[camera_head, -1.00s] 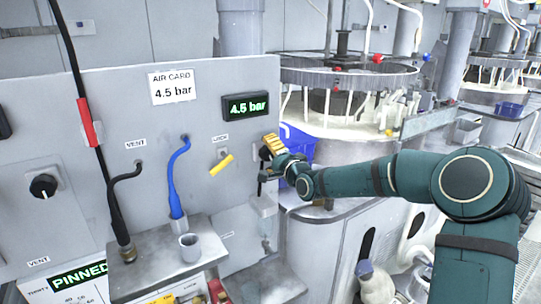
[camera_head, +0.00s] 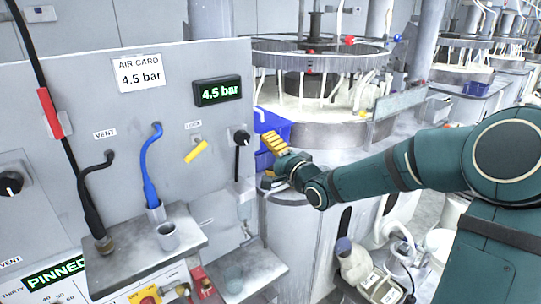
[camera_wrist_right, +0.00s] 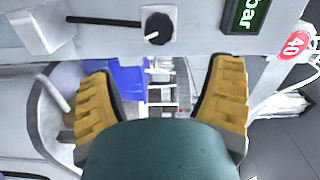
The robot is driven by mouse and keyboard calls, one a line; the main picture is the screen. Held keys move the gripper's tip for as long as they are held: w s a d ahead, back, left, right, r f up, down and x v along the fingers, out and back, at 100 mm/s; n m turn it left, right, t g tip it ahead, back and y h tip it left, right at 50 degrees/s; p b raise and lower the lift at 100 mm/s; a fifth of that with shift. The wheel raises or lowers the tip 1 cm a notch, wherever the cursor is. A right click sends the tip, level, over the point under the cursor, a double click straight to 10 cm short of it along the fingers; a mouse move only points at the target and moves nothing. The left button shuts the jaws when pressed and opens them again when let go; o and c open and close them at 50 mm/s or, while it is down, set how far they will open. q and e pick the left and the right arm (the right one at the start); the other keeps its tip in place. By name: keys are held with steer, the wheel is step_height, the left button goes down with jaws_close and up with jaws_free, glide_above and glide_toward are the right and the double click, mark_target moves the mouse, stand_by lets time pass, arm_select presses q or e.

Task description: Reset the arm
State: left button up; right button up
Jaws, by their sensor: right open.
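My right gripper (camera_head: 273,146) has yellow fingers and is just right of the grey panel's edge, at the end of my green arm. In the right wrist view the gripper (camera_wrist_right: 160,85) is open, with nothing between its fingers. A black knob (camera_head: 241,138) sits on the panel near that edge, left of the gripper and apart from it. The knob also shows at the top of the right wrist view (camera_wrist_right: 158,27), beyond the fingers. My left gripper is not in view.
The grey panel (camera_head: 60,95) carries a green display (camera_head: 218,90) reading 4.5 bar, a blue hose (camera_head: 150,170) and a yellow lever (camera_head: 196,152). A metal shelf (camera_head: 125,265) juts out below. A blue bin (camera_head: 270,120) and a round polishing machine (camera_head: 330,135) stand behind the gripper.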

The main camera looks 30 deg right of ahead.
steer(key=shift+s, duration=0.3)
steer(key=s+a+f+n+g, duration=0.2)
steer(key=a+f+g, duration=0.15)
steer(key=f, duration=0.45)
steer(key=s+a+f+n+g+y, duration=0.1)
steer(key=a+f+g, duration=0.1)
steer(key=a+f, duration=0.5)
steer(key=s+a+f+n+g, duration=0.2)
steer(key=f, duration=0.8)
steer(key=s+a+f+n+g, duration=0.4)
steer(key=s+f, duration=0.4)
steer(key=s, duration=0.1)
steer(key=s+a+f+n+g, duration=0.3)
steer(key=s+a+f+g, duration=0.1)
steer(key=s+f, duration=0.4)
steer(key=shift+s+a+n, duration=0.25)
steer(key=shift+s+n, duration=0.15)
steer(key=shift+s, duration=0.8)
steer(key=shift+f+g, duration=0.1)
steer(key=shift+g, duration=0.15)
